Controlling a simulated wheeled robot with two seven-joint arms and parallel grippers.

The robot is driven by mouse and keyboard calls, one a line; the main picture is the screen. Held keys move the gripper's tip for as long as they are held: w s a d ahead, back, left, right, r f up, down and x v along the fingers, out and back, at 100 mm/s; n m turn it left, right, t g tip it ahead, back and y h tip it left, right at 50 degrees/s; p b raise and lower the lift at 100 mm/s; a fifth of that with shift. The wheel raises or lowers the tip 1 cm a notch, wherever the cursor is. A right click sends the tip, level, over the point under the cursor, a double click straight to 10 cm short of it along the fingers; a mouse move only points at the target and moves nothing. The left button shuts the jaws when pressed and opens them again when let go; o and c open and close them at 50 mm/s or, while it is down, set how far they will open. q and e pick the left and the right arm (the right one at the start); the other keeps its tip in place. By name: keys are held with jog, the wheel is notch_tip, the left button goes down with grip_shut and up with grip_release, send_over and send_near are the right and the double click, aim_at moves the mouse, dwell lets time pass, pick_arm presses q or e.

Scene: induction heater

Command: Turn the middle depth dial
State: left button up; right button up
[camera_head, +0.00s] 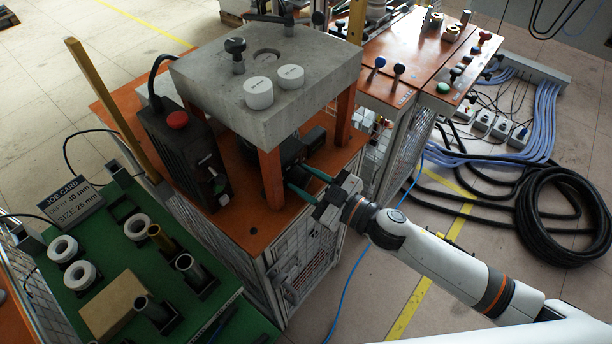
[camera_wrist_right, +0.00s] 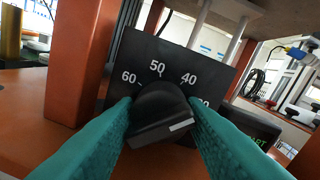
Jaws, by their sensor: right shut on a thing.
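The depth dial is a black knob (camera_wrist_right: 160,108) on a dark panel (camera_wrist_right: 205,73) marked 60, 50, 40 and a partly covered number, in the right wrist view. A pale mark shows at the lower right of the knob's front face. My right gripper (camera_wrist_right: 161,120) is shut on the knob, one teal fingertip on each side. In the head view the right gripper (camera_head: 298,178) reaches under the grey slab (camera_head: 205,75) from the right, and the knob is hard to make out. My left gripper is not in view.
Orange posts (camera_head: 271,178) hold up the slab close to my right gripper. A job card (camera_head: 70,200) reading 40 mm and size 25 mm stands on the green table (camera_head: 105,225). A black box with a red button (camera_head: 178,119) stands left of the slab.

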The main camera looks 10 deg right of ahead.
jog(key=shift+w+r+n+p, duration=0.15)
jog(key=shift+n+p, duration=0.25)
jog(key=shift+n, duration=0.7)
jog(key=o, duration=1)
jog(key=shift+c, duration=0.2)
